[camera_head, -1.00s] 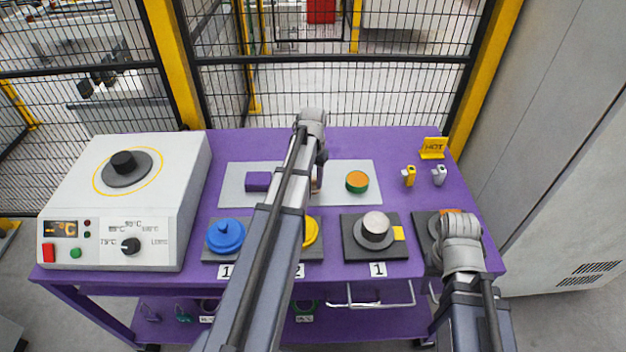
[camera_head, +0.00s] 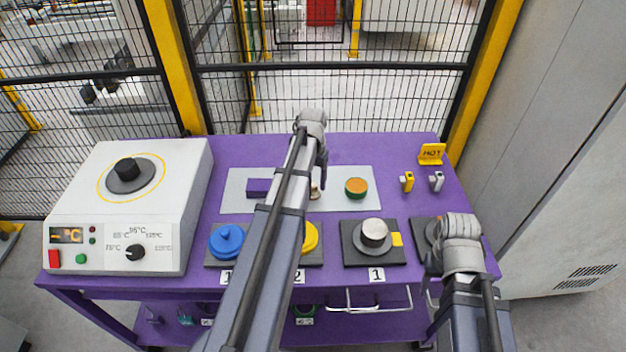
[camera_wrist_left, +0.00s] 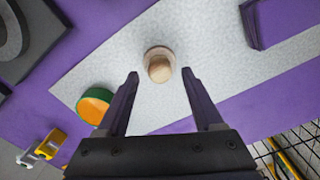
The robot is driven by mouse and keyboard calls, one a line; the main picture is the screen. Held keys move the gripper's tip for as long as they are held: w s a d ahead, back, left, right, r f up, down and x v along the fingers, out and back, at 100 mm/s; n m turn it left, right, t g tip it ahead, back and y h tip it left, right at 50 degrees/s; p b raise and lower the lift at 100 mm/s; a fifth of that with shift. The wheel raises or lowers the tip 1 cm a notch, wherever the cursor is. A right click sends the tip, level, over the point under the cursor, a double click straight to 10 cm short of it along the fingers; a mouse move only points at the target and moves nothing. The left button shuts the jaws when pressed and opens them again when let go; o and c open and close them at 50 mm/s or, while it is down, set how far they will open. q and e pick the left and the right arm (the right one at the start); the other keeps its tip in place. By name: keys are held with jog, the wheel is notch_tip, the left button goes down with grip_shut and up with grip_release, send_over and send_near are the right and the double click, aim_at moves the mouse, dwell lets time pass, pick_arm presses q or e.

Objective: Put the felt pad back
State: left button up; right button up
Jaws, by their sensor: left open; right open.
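The thing that looks like the felt pad is a small round pale pad with a wooden knob (camera_wrist_left: 159,66). It stands upright on a light grey mat (camera_wrist_left: 215,30). In the head view the pad (camera_head: 315,190) is partly hidden by my left arm. My left gripper (camera_wrist_left: 160,76) is open and empty above the mat, with the knob showing in line with the gap between its fingertips. In the head view my left gripper (camera_head: 320,172) points down near the pad. My right gripper (camera_head: 433,264) is over the front right of the table, its fingers mostly hidden by the wrist.
A green round piece with an orange top (camera_head: 356,187) and a purple block (camera_head: 259,187) are on the mat. Dark stands with a blue lid (camera_head: 227,239), a yellow piece (camera_head: 310,237) and a metal cylinder (camera_head: 374,233) line the front. A hotplate box (camera_head: 185,200) stands left.

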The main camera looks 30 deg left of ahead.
aim_at(313, 185)
pick_arm(q)
notch_tip(313, 185, up, 10)
jog(key=p, duration=0.8)
jog(key=shift+f+p, duration=0.15)
jog(key=shift+p, duration=0.15)
jog(key=shift+d, duration=0.1)
jog(key=s+d+m, duration=0.1)
jog(key=s+d, duration=0.4)
jog(key=d, duration=0.5)
jog(key=s+d+m, duration=0.2)
jog(key=s+d, duration=0.4)
jog(key=d, duration=0.4)
jog(key=s+d+m+y, duration=0.1)
jog(key=s+d, duration=0.4)
jog(key=d, duration=0.5)
jog(key=shift+s+d+m, duration=0.15)
jog(key=shift+s+m, duration=0.2)
jog(key=shift+m, duration=0.05)
